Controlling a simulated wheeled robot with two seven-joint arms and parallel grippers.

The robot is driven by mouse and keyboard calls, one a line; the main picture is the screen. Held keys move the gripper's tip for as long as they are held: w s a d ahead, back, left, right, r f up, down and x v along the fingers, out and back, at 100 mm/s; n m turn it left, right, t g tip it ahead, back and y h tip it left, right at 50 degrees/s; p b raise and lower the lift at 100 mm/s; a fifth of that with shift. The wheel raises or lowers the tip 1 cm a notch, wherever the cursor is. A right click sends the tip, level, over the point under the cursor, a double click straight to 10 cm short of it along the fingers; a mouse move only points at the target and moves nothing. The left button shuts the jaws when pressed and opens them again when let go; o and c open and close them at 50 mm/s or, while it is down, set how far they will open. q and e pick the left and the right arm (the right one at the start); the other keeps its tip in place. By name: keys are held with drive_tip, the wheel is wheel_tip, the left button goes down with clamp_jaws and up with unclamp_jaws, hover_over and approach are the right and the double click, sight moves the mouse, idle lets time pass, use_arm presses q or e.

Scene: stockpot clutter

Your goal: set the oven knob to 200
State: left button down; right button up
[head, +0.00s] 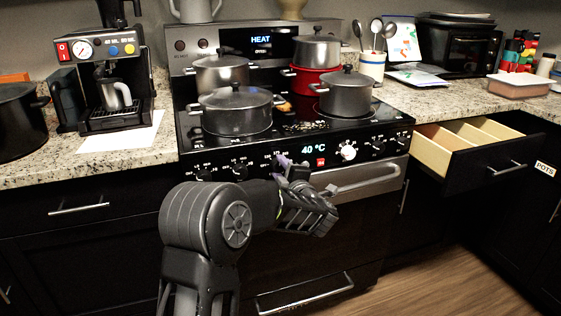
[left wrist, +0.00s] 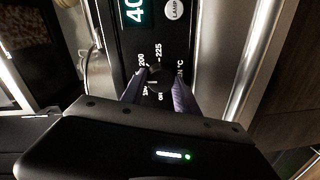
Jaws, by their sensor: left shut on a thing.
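The oven knob (left wrist: 155,74) is a small black dial on the stove's front panel, with "200", "225" and "°C" printed around it. In the left wrist view my left gripper (left wrist: 157,83) has its purple fingers on both sides of the knob, shut on it. In the head view the left gripper (head: 282,164) reaches the panel just left of the display (head: 314,150), which reads 40 °C. My right gripper is not in view.
The oven door handle (head: 362,180) runs just below. Several pots, including a large grey pot (head: 236,110), stand on the cooktop. An open drawer (head: 470,150) juts out at right.

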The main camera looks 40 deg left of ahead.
use_arm(q)
drive_tip(key=m+p, duration=0.4)
drive_tip(key=m, duration=0.1)
drive_tip(key=shift+w+d+r+y, duration=0.1)
drive_tip(key=shift+r+y, duration=0.05)
drive_tip(key=shift+y, duration=0.15)
drive_tip(key=shift+m+g+p, duration=0.3)
drive_tip(key=shift+m+p, duration=0.7)
drive_tip(key=shift+m, duration=0.2)
drive_tip(key=shift+f, duration=0.25)
drive_tip(key=c, duration=0.9)
unclamp_jaws()
drive_tip(key=shift+r, duration=0.1)
drive_tip(key=v, duration=0.7)
drive_tip(key=shift+s+d, duration=0.25)
drive_tip(key=shift+d, duration=0.1)
